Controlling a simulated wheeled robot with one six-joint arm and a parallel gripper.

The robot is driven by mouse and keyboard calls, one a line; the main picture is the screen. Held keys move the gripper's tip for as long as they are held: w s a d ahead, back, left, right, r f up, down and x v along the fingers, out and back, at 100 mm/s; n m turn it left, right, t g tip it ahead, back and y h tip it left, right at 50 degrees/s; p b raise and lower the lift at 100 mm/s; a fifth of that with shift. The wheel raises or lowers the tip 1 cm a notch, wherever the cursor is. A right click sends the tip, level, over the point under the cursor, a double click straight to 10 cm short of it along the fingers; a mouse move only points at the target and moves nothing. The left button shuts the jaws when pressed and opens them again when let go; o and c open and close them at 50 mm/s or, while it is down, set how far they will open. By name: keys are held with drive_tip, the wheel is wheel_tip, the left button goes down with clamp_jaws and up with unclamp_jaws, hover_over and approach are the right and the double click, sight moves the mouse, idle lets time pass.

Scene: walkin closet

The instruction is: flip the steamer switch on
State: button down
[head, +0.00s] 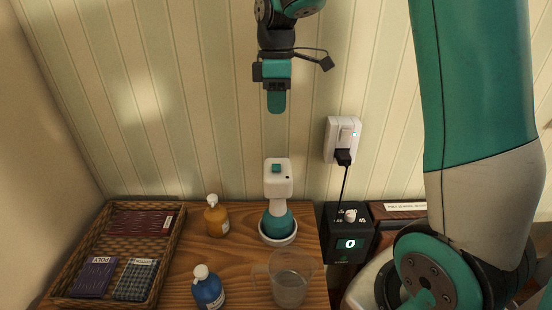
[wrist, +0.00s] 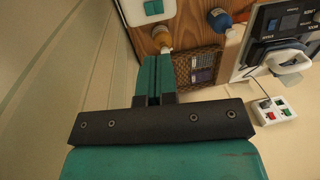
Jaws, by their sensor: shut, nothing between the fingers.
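The handheld steamer (head: 278,190), white above and teal below, stands upright in a white round cradle on the wooden top. A teal button (head: 276,168) shows on its upper end. In the wrist view, a white body with teal patches (wrist: 148,10) at the top edge looks like the steamer. My gripper (head: 276,106) is shut and empty, pointing down well above the steamer and apart from it. Its teal fingers also show in the wrist view (wrist: 155,78). I cannot tell which control is the steamer switch or its position.
A white wall outlet (head: 343,140) holds a black plug; its cord runs to a black box (head: 348,240) with a knob and "0" display. Orange (head: 216,218) and blue (head: 208,288) bottles, a clear jug (head: 290,282) and a wicker tray (head: 178,232) surround the steamer.

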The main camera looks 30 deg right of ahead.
sight(277, 169)
drive_tip(key=f+p, duration=0.1)
drive_tip(key=f, duration=0.3)
drive_tip(key=s+f+p, duration=0.1)
drive_tip(key=f, duration=0.4)
drive_tip(key=a+f, duration=0.1)
drive_tip(key=f, duration=0.4)
drive_tip(key=shift+s+p, duration=0.25)
drive_tip(key=shift+p, duration=0.15)
